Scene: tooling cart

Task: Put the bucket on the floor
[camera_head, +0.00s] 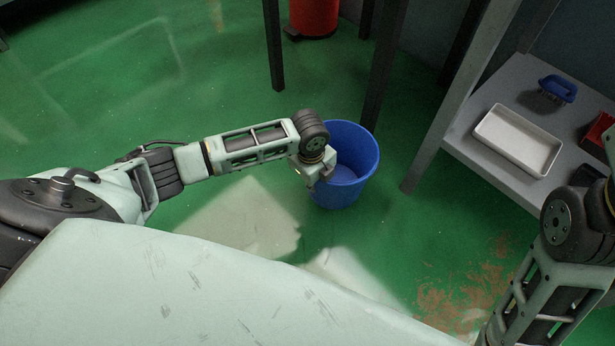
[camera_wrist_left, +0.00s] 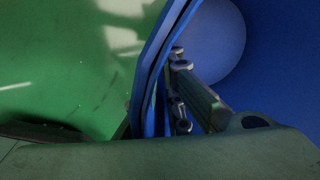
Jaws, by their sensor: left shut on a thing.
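The blue bucket (camera_head: 358,158) is upright above or on the green floor (camera_head: 120,90); I cannot tell whether its base touches it. Its inside looks empty. My left gripper (camera_head: 318,178) is at the bucket's near-left rim, with its fingertips mostly hidden in the head view. In the left wrist view, my left gripper (camera_wrist_left: 178,105) is shut on the rim of the bucket (camera_wrist_left: 215,45), one finger inside the wall. My right arm shows at the lower right of the head view, but its gripper is out of frame.
A grey cart shelf (camera_head: 465,137) at the right holds a white tray (camera_head: 518,140), a blue item (camera_head: 558,88) and a red bin (camera_head: 598,132). Dark legs (camera_head: 383,65) stand just behind the bucket. A red container (camera_head: 314,16) is at the back. Open floor lies left.

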